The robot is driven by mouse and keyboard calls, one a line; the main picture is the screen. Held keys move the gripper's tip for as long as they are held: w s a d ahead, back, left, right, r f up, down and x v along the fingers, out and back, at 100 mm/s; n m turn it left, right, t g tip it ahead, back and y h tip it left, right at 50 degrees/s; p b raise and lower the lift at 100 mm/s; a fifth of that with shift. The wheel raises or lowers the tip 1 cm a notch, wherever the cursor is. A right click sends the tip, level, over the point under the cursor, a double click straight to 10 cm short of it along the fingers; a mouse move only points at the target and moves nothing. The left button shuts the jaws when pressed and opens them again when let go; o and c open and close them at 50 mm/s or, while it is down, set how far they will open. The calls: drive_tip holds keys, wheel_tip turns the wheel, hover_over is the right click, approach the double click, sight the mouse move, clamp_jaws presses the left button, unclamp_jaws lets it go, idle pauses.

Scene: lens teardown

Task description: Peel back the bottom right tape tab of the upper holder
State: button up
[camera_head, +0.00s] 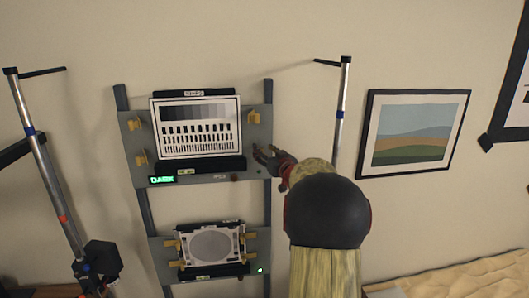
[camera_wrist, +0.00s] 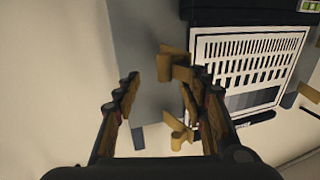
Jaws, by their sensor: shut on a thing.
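The upper holder (camera_head: 190,177) is a grey panel on the wall rails, with a framed black-and-white test chart (camera_head: 195,127) on it. My gripper (camera_head: 265,153) is at the holder's lower right edge. In the wrist view the chart (camera_wrist: 245,65) appears upside down. There the tan bottom right tape tab (camera_wrist: 175,66) lies at my fingertips (camera_wrist: 165,85), and my gripper is shut on it, though the exact contact is unclear. The top right tape tab (camera_wrist: 180,131) stands beside my right finger. In the head view the gripper hides the bottom right tab.
Two more tan tabs, upper (camera_head: 138,121) and lower (camera_head: 141,158), are on the holder's left. A lower holder (camera_head: 160,257) carries a plate with a grey disc. Poles stand left (camera_head: 45,160) and right (camera_head: 340,115). A framed landscape (camera_head: 415,132) hangs at right.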

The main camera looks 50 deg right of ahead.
drive_tip(key=shift+s, duration=0.2)
drive_tip(key=v, duration=1.1)
drive_tip(key=shift+s+a, duration=0.25)
drive_tip(key=shift+s, duration=0.05)
